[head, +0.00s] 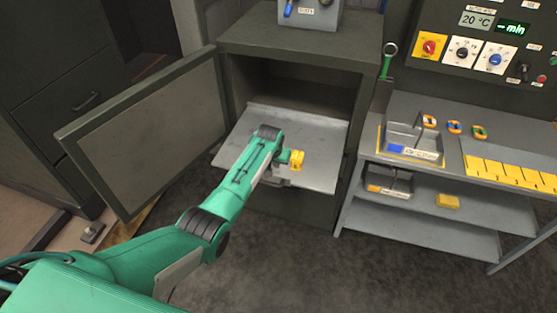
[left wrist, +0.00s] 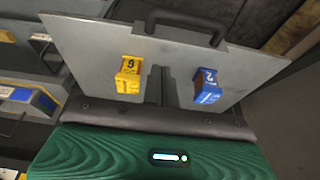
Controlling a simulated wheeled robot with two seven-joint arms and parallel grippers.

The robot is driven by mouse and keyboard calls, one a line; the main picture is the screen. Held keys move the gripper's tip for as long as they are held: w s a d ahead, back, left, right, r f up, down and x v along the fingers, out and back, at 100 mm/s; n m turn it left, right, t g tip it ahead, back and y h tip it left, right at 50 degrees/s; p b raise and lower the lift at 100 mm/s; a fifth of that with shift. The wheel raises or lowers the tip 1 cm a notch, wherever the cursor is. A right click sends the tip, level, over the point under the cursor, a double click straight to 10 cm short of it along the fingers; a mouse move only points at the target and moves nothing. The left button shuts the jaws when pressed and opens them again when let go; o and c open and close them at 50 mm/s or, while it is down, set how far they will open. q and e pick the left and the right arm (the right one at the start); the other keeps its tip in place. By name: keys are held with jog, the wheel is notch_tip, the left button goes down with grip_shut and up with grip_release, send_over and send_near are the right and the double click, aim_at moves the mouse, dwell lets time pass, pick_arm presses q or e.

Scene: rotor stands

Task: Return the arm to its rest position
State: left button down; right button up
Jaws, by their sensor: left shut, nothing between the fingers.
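My left arm reaches in from the left to a grey metal tray (head: 315,172) pulled out of an open cabinet. My left gripper (head: 284,172) is over the tray, partly hidden by my wrist; it is shut and empty. A yellow numbered piece (head: 297,159) is on the tray, just right of the gripper. In the left wrist view, the yellow piece (left wrist: 129,76) and a blue numbered piece (left wrist: 207,87) stand apart on the tray (left wrist: 85,50), on either side of the closed fingers (left wrist: 163,90). The blue piece is hidden in the head view. My right gripper is not in view.
The cabinet door (head: 150,130) stands open to the left, close to my arm. A grey shelf unit (head: 425,228) on the right carries bins, small coloured rings and a yellow numbered strip (head: 510,174). A green-handled tool (head: 388,62) is beside the cabinet. Floor in front is clear.

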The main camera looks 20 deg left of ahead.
pick_arm(q)
jog(key=shift+s+r, duration=0.1)
jog(key=shift+r, duration=0.1)
jog(key=s+a+f+b, duration=0.1)
jog(key=s+f+b, duration=0.1)
jog(key=s+f, duration=0.8)
jog(key=s+a+f+g+b, duration=0.1)
jog(key=s+f+b, duration=0.1)
jog(key=s+f, duration=0.8)
jog(key=s+a+f+b, duration=0.15)
jog(key=s+f, duration=0.45)
jog(key=f, duration=0.8)
jog(key=s+f+b, duration=0.2)
jog(key=s+f, duration=0.4)
jog(key=s, duration=0.8)
jog(key=s+a+f+m+g+b, duration=0.1)
jog(key=s+f, duration=0.6)
jog(key=s, duration=0.7)
jog(key=s+a+f+m+b, duration=0.1)
jog(key=s+f+b, duration=0.2)
jog(key=s, duration=1.1)
notch_tip(320, 180, down, 4)
jog(key=shift+s+r+g, duration=0.2)
jog(key=shift+s+g, duration=0.2)
